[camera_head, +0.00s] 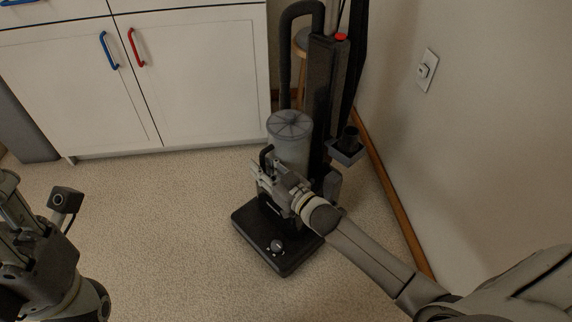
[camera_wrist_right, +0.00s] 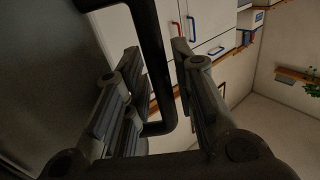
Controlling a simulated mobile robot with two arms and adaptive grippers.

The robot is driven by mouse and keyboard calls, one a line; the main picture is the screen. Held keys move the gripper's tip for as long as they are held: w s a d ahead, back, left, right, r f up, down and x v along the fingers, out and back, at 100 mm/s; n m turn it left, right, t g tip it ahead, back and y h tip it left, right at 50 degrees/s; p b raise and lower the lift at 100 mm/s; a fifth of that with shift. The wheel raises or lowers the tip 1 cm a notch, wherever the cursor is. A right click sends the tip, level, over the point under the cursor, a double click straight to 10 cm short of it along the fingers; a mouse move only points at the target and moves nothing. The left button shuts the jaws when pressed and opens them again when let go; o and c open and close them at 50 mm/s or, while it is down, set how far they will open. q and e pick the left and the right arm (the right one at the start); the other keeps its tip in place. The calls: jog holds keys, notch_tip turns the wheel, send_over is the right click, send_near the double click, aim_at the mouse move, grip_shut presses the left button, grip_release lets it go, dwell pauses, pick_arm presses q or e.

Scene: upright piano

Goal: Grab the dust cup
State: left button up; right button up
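The dust cup (camera_head: 291,143) is a translucent grey cylinder with a ribbed round lid, seated upright on the front of the dark upright vacuum (camera_head: 320,95). Its black loop handle (camera_head: 265,157) faces left. My right gripper (camera_head: 262,177) is at the handle, in front of the cup's lower part, which it partly hides. In the right wrist view the handle (camera_wrist_right: 153,65) runs between the two spread fingers, with a gap showing on the right side; the gripper (camera_wrist_right: 158,55) is open. My left gripper (camera_head: 15,205) is at the lower left, away from the vacuum; its finger opening is unclear.
The vacuum's base (camera_head: 275,240) rests on speckled floor. White cabinets (camera_head: 190,90) with blue and red handles stand behind. A wall with an outlet (camera_head: 427,70) is close on the right. A small dark tray (camera_head: 347,150) is beside the vacuum. Floor left of it is clear.

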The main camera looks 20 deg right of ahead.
grip_shut()
jog(key=shift+r, duration=0.15)
